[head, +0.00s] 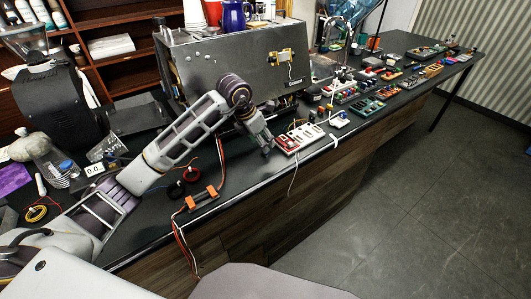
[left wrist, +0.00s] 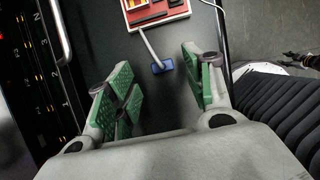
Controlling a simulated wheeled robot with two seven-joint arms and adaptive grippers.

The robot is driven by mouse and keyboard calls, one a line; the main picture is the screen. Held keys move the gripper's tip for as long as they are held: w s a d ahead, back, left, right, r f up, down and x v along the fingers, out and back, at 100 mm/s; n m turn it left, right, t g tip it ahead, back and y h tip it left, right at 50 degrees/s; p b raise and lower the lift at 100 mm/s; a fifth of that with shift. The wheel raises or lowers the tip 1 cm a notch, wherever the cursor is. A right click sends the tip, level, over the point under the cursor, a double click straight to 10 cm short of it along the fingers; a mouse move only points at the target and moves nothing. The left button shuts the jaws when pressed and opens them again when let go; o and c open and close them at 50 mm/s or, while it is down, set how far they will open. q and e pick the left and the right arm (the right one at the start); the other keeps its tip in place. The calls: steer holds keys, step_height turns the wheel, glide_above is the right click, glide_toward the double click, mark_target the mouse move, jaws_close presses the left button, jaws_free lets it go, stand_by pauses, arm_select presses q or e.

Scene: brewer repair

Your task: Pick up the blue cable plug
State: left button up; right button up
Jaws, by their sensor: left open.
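The blue cable plug (left wrist: 162,66) lies on the dark counter in the left wrist view, at the end of a short grey cable (left wrist: 150,45). The cable runs to a red and white board (left wrist: 158,18) at the top of that view. My left gripper (left wrist: 160,88) is open, with green-padded fingers on either side and the plug beyond them, centred in the gap. In the head view my left gripper (head: 266,148) is low over the counter, beside the left end of the board (head: 302,139). I cannot make out the plug there.
A metal brewer (head: 215,70) stands behind the gripper. Several boards and small parts (head: 368,106) line the counter to the right. An orange part with wires (head: 202,199) lies at the front edge. Red and black wire coils (head: 185,180) lie left of the gripper.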

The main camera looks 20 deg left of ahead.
arm_select(q)
steer(key=shift+x, duration=2.2)
steer(key=shift+s, duration=0.1)
steer(key=c, duration=0.9)
